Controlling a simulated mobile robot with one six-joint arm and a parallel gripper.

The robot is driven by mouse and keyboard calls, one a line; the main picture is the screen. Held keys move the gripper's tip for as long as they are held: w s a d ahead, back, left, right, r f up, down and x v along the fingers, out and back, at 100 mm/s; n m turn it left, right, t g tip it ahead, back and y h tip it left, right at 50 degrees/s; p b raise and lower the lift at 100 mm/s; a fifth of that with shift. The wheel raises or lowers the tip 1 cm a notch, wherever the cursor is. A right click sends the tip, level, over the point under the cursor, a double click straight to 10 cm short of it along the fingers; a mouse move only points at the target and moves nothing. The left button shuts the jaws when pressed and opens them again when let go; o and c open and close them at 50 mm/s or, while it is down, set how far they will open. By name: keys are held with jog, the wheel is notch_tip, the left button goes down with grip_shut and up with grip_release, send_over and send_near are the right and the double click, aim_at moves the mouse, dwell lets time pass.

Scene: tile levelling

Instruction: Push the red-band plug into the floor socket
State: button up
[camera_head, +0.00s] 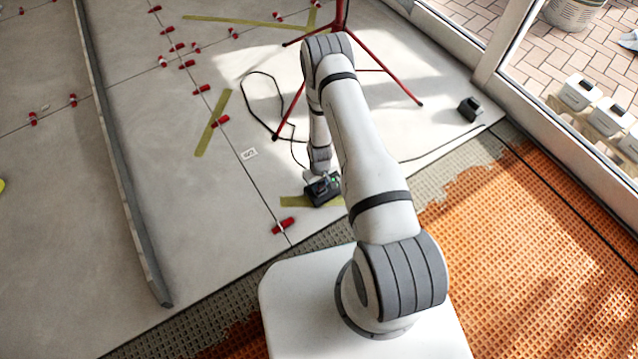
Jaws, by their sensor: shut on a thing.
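My gripper (323,180) points down at a small black box with a green light, which looks like the floor socket (317,198). The box lies on the grey tiles near their front edge, beside a strip of olive tape. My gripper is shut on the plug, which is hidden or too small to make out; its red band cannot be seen. A thin black cable (247,90) loops over the tiles and ends near my gripper. Whether the plug touches or enters the socket cannot be told.
A red tripod (400,91) stands behind my arm. Red levelling clips (284,226) dot the tile joints. A long grey straightedge (120,180) lies at left. A small black block (469,109) sits near the door frame. Orange matting (520,230) lies bare at right.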

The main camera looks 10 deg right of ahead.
jog(key=shift+f+b, duration=0.5)
jog(key=shift+f, duration=0.15)
dwell(0.9)
jog(key=o, duration=1.1)
jog(key=shift+c, duration=0.2)
jog(key=shift+r, duration=0.1)
notch_tip(320, 180, up, 8)
jog(key=p, duration=0.3)
